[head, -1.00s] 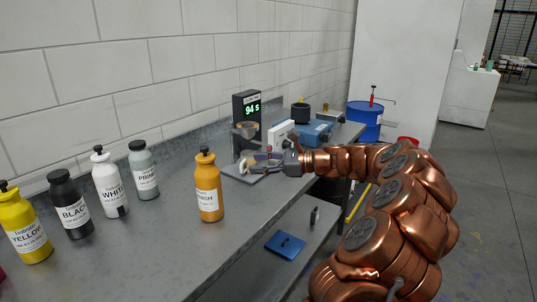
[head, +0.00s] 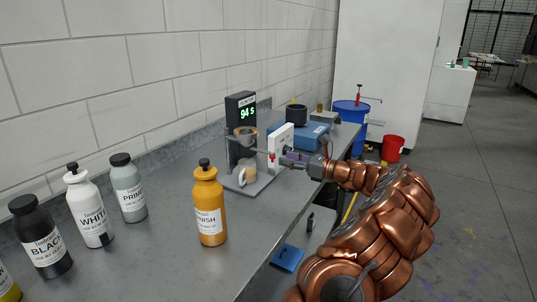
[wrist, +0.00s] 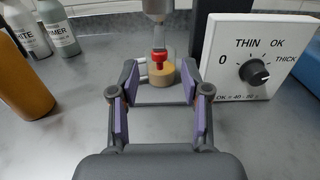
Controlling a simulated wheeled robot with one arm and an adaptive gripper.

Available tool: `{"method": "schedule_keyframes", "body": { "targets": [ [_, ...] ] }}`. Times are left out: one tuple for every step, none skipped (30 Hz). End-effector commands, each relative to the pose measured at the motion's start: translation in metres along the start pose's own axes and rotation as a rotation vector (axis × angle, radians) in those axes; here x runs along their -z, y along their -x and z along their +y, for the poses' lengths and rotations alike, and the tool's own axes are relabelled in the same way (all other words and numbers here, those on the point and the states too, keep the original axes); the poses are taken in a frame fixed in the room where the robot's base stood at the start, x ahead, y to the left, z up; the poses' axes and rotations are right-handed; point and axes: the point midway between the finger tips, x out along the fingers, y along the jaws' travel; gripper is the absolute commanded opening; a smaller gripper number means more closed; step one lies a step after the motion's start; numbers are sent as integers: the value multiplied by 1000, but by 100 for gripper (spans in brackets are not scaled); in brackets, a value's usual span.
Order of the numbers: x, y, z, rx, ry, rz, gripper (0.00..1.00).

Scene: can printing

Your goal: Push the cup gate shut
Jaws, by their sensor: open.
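The metal cup (head: 246,131) sits on a stand with a black display (head: 241,112) reading 94 s. A small red tip (head: 271,156), perhaps the gate's handle, shows below and right of the cup. The wrist view has a red knob (wrist: 159,59) under a grey vertical part, in front of a tan container (wrist: 161,77). I cannot tell whether the gate is open or shut. My gripper (head: 287,154) points left from beside the white dial panel (head: 280,145). In the wrist view its purple-padded fingers (wrist: 160,88) are apart and empty, with the knob beyond them.
The panel's dial (wrist: 254,72) stands close to the right finger. An orange bottle (head: 210,205) and several paint bottles stand at the left. A blue device (head: 311,135) is behind the panel. Bare bench lies between the orange bottle and the stand.

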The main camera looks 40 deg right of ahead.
Motion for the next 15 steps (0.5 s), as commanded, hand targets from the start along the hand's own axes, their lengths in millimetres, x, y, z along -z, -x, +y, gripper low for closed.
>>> {"method": "schedule_keyframes", "body": {
  "targets": [
    [0,-8,1,-4,0,1,47],
    [0,-13,2,-5,0,2,47],
    [0,-20,2,-6,0,2,47],
    [0,-24,2,-6,0,2,47],
    [0,-29,2,-5,-1,3,47],
    [0,-34,1,-4,-1,3,47],
    [1,-38,1,-4,-1,3,47],
    [1,-42,1,-3,-2,4,47],
    [1,-47,1,-3,-1,4,47],
    [1,-50,1,-2,-1,4,47],
    [1,-53,0,-1,-1,3,47],
    [1,-56,0,0,-1,3,47],
    [1,-58,0,0,0,3,47],
    [1,-60,0,-1,0,3,47],
    [1,-62,0,-1,0,3,47]
  ]
}}
